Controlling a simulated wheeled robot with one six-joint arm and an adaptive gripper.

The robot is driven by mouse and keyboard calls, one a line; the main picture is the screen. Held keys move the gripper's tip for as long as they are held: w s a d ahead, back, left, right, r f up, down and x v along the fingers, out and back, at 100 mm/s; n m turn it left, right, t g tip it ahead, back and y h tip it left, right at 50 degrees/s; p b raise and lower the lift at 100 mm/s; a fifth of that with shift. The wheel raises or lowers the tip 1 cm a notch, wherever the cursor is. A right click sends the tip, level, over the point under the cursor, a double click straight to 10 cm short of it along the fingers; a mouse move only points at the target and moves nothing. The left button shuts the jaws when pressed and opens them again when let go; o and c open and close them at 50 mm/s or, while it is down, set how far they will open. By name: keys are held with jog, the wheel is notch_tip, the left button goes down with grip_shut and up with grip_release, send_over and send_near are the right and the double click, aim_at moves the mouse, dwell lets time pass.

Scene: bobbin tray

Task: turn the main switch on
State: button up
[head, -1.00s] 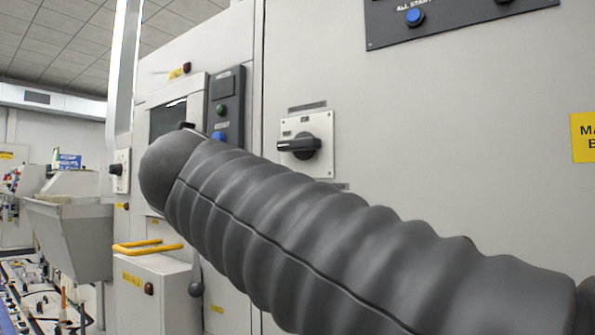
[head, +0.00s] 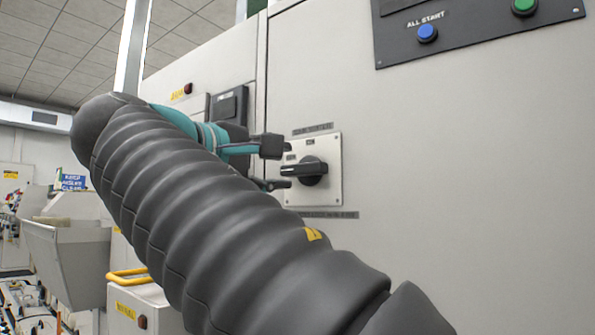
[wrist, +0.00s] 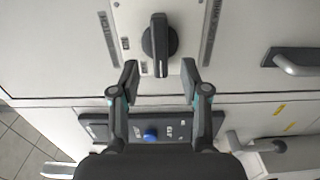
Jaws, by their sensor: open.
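The main switch is a black rotary knob (head: 304,170) on a pale square plate (head: 333,189) on the grey cabinet front. In the head view its handle lies level, pointing left toward my gripper. My gripper (head: 277,166), teal and black, is just left of the switch, with its fingers apart. In the wrist view the knob (wrist: 160,42) is ahead of and between the two open fingertips (wrist: 160,76), with the handle's end pointing toward them. I see no contact. My sleeved arm hides part of the cabinet below and left.
A dark panel (head: 480,36) with a blue button (head: 427,33) and a green button (head: 524,6) is up and right of the switch. A small control panel (head: 230,106) is behind my gripper. A yellow handle (head: 127,276) juts out at lower left. The cabinet face right of the switch is clear.

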aim_at(298, 169)
jog(key=x, duration=0.6)
jog(key=shift+w+d, duration=0.25)
jog(key=shift+w, duration=0.1)
grip_shut()
